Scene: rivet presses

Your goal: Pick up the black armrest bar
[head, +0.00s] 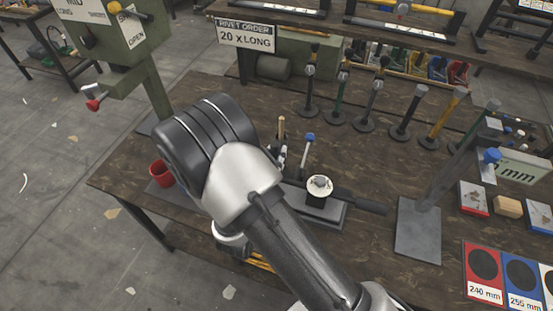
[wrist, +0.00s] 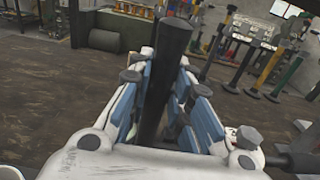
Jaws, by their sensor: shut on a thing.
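The black armrest bar (wrist: 168,60) stands between the blue-padded fingers of my gripper (wrist: 172,85) in the wrist view. The fingers are shut on it from both sides. Its rounded top sticks out beyond the fingertips, and its lower end is hidden by the gripper body. In the head view my arm covers most of the gripper and I cannot make out the held bar there.
A fixture with a round white-topped part (head: 319,187) and a black handle (head: 365,204) sits beside my arm. Several posts on round bases (head: 405,128) stand behind. A red cup (head: 161,173) is left, a green press (head: 120,45) farther left. Size cards (head: 483,272) lie front right.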

